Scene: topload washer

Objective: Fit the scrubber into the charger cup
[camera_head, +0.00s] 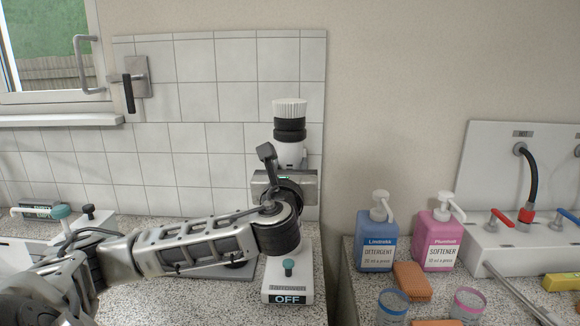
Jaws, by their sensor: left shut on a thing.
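The scrubber (290,122) is upright, with a white ribbed top, a black collar and a white body below. My left gripper (287,172) is shut on its lower body, and my wrist covers the lower end. A white box marked OFF (287,292) with a teal knob stands on the counter below my wrist. I cannot make out the charger cup; my arm hides much of the counter around the box. Whether the scrubber touches anything below is hidden. My right gripper is not in view.
A blue detergent bottle (376,238) and a pink softener bottle (438,238) stand on the right counter, near orange sponges (411,279) and two small cups. A tap panel (520,241) is at far right. A tiled wall (200,90) rises behind my arm.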

